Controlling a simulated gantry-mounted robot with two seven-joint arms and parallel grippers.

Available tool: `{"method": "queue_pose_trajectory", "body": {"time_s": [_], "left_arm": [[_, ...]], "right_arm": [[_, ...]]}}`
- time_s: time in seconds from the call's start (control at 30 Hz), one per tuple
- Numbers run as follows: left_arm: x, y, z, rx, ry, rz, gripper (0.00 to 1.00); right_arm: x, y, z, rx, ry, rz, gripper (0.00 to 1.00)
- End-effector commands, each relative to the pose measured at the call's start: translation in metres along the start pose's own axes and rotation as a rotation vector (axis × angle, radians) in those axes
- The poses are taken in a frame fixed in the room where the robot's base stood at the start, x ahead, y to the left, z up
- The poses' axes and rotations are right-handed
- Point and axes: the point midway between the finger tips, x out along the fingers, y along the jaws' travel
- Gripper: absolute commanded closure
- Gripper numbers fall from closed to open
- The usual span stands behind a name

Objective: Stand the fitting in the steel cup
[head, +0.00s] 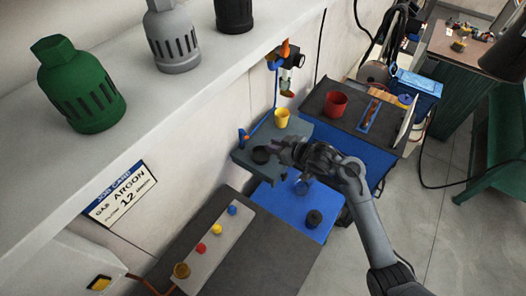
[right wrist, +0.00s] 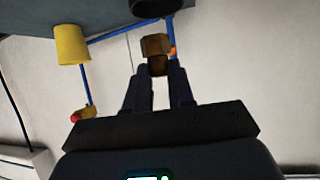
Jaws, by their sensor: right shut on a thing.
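My right gripper (head: 284,152) is over the small grey shelf, beside a dark round cup (head: 260,155). In the right wrist view, the gripper (right wrist: 157,72) is shut on a brown, brass-coloured fitting (right wrist: 156,44). The fitting sticks out past the fingertips and is clear of the shelf; in the head view I cannot make it out. A dark cup (right wrist: 152,6) shows at the top edge of the wrist view. I cannot tell for certain which cup is steel. My left gripper is out of view.
A yellow cup (head: 282,118) stands on the grey shelf (head: 297,133), with a red cup (head: 335,104) on the cart beyond. A black knob-like piece (head: 314,217) sits on the blue surface (head: 283,209). The wall is close on the left.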

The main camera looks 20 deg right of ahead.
Motion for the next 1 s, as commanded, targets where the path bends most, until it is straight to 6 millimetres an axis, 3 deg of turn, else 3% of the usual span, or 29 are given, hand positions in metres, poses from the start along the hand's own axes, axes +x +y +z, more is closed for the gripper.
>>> {"method": "queue_pose_trajectory", "body": {"time_s": [0.1,0.3,0.57,0.8,1.0], "left_arm": [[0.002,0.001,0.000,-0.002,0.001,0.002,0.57],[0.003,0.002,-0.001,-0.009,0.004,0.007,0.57],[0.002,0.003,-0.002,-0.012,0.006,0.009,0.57],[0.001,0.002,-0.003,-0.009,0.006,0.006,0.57],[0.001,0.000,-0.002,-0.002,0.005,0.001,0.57]], "right_arm": [[0.025,-0.004,0.001,0.003,0.000,-0.001,1.00],[0.049,-0.007,0.001,0.002,0.002,0.000,1.00],[0.057,-0.007,0.009,0.002,-0.001,0.001,1.00],[0.071,-0.008,0.034,0.002,-0.001,0.000,1.00],[0.072,-0.007,0.037,-0.001,0.001,0.001,1.00]]}}
